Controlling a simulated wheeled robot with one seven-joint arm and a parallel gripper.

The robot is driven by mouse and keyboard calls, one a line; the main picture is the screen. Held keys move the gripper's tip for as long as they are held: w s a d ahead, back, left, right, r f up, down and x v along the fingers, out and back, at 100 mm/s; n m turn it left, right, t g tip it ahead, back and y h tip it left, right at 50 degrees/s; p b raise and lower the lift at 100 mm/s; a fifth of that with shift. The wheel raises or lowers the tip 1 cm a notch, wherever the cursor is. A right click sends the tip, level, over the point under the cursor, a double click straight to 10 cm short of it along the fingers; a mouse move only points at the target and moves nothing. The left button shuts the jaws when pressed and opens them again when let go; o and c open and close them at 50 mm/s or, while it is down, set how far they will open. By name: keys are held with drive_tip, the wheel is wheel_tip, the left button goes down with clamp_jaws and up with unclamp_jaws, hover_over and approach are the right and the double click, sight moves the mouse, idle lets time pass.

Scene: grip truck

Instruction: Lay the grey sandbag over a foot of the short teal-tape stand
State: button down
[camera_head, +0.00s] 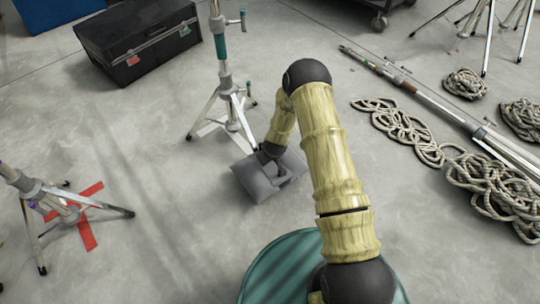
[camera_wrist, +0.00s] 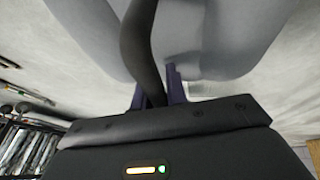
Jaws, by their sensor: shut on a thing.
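The grey sandbag (camera_head: 256,186) is just in front of the short stand with teal tape (camera_head: 222,48); it also shows in the wrist view (camera_wrist: 235,35) as two grey lobes. My gripper (camera_wrist: 157,90) is shut on the sandbag's dark strap, between the lobes. In the head view my gripper (camera_head: 270,152) is at the top of the bag, partly hidden by my arm. The stand is upright, with splayed silver feet (camera_head: 203,117). One foot runs toward the bag. I cannot tell whether the bag touches it or hangs above the floor.
A black case (camera_head: 140,40) lies behind left of the stand. Another stand (camera_head: 50,198) stands at left by a red tape cross (camera_head: 88,232). Coiled ropes (camera_head: 400,128) and long poles (camera_head: 430,95) lie at right.

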drive_tip(key=shift+w+f, duration=0.15)
drive_tip(key=c, duration=1.3)
unclamp_jaws()
drive_tip(key=shift+s+f, duration=0.3)
drive_tip(key=p+v, duration=0.4)
drive_tip(key=v, duration=0.4)
drive_tip(key=p+v, duration=0.4)
drive_tip(key=v, duration=0.5)
drive_tip(key=shift+w+a+r+p, duration=0.1)
drive_tip(key=shift+r+p, duration=0.2)
drive_tip(key=shift+r, duration=0.1)
